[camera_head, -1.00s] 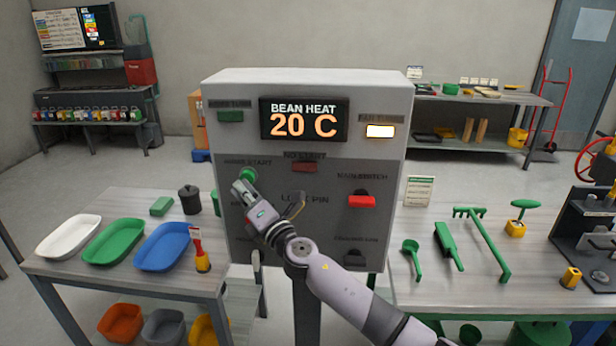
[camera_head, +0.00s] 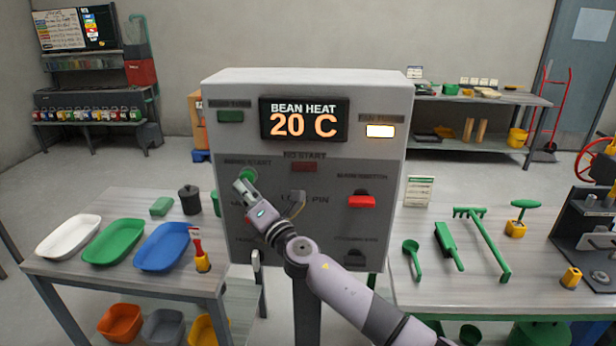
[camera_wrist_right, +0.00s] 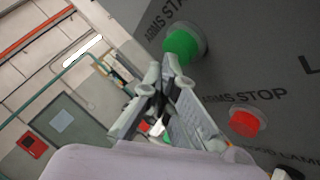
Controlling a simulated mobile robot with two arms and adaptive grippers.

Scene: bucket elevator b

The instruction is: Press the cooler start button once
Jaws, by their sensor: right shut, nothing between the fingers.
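A grey control panel (camera_head: 380,95) stands in the middle of the head view, its display (camera_head: 304,120) reading BEAN HEAT 20 C. A round green button (camera_head: 249,174) sits at its left, under a blurred label ending in START. In the right wrist view the green button (camera_wrist_right: 183,45) carries the label ARMS STA, cut off, and a red button (camera_wrist_right: 245,122) is marked ARMS STOP. No label reading cooler shows. My right gripper (camera_head: 243,186) is shut and empty, its tips close to the green button; I cannot tell whether they touch. My left gripper is out of view.
A red switch (camera_head: 362,201) sits on the panel's right side and a lit lamp (camera_head: 380,131) above it. My right arm covers part of the lower panel. A table with trays (camera_head: 162,247) stands left, and one with green tools (camera_head: 448,245) right.

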